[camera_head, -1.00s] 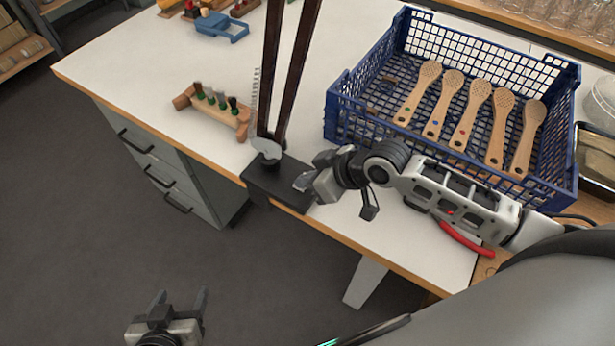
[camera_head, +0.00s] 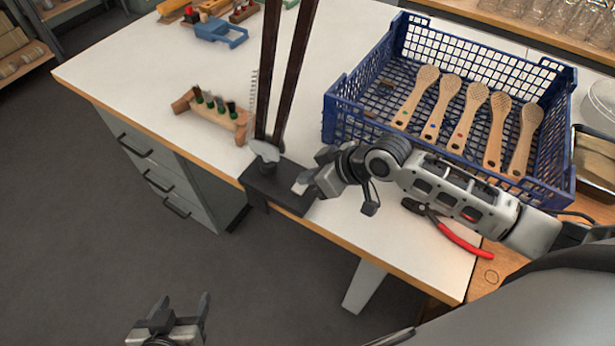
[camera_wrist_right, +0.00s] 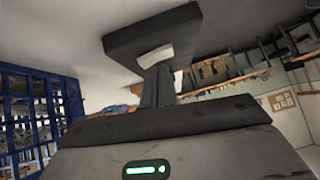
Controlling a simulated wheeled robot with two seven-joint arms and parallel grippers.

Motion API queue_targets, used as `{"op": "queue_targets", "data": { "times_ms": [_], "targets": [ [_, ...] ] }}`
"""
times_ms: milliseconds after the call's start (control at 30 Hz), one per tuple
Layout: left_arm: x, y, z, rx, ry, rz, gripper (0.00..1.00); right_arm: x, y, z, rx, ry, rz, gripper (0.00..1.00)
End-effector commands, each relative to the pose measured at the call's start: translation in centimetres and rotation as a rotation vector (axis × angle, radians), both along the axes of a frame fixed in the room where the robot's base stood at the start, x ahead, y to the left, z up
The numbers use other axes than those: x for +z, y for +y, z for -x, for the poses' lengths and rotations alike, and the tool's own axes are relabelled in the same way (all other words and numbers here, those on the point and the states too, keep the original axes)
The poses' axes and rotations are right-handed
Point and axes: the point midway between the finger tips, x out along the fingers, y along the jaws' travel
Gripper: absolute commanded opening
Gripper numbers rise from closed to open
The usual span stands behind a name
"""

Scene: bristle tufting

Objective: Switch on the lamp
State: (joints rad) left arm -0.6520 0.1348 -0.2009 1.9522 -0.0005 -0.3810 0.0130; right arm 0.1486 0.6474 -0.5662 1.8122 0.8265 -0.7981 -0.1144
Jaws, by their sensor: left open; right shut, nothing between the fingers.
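The lamp's dark base (camera_head: 268,192) sits at the table's front edge. Two long dark arms (camera_head: 287,70) rise from its grey joint and leave the top of the picture, so the lamp's head is hidden. My right gripper (camera_head: 300,187) is shut and empty, its tips at the right part of the base. In the right wrist view, my shut fingers (camera_wrist_right: 158,82) point at the dark base (camera_wrist_right: 150,38); I cannot tell whether they touch it. No switch can be made out clearly. My left gripper (camera_head: 182,310) is open and empty, low in front of the table.
A blue crate (camera_head: 350,118) with several wooden brush heads (camera_head: 468,115) stands right of the lamp. A small wooden rack (camera_head: 212,112) with green-based tufts stands left of it. Red-handled pliers (camera_head: 462,240) lie under my right arm. The table's middle left (camera_head: 150,75) is clear.

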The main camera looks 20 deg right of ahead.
Motion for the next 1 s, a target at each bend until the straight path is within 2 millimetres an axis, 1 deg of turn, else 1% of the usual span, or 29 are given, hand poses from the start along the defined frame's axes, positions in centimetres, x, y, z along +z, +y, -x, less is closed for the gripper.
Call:
{"op": "queue_targets", "data": {
  "times_ms": [200, 267, 367, 400, 467, 500, 567, 700, 833, 1000],
  "targets": [
    [0.0, 0.0, 0.0, 0.0, -0.002, 0.0, 0.63, 0.0, 0.0, 0.0, 0.0, 0.0, 0.0, 0.0],
    [0.2, 0.0, 0.0, -0.001, -0.002, 0.0, 0.63, 0.5, 0.1, 0.0, 0.001, -0.002, 0.0, 0.0],
    [0.6, 0.0, -0.1, -0.001, -0.003, 0.0, 0.63, 1.8, 0.3, 0.0, 0.004, -0.004, 0.001, 0.0],
    [0.8, 0.0, -0.1, 0.0, -0.004, -0.001, 0.63, 2.6, 0.4, 0.0, 0.005, -0.006, 0.001, 0.0],
    [0.5, 0.0, -0.1, 0.001, -0.006, -0.001, 0.63, 3.7, 0.6, 0.0, 0.009, -0.007, 0.001, 0.0],
    [0.4, 0.1, -0.1, 0.001, -0.006, -0.001, 0.63, 4.6, 0.8, 0.1, 0.012, -0.007, 0.001, 0.0],
    [0.0, 0.1, -0.1, 0.0, -0.006, -0.002, 0.63, 5.2, -0.1, 1.3, 0.009, -0.003, 0.005, 0.0],
    [0.0, 0.2, -0.1, 0.003, -0.002, -0.003, 0.63, 7.5, -1.3, 3.3, 0.011, -0.001, 0.006, 0.0],
    [-0.1, 0.2, -0.1, 0.003, 0.0, -0.003, 0.63, 9.3, -2.3, 4.8, 0.01, -0.001, 0.006, 0.0],
    [-0.1, 0.2, -0.1, 0.003, 0.0, -0.003, 0.63, 10.6, -3.0, 5.9, 0.008, 0.0, 0.003, 0.0]
  ]
}}
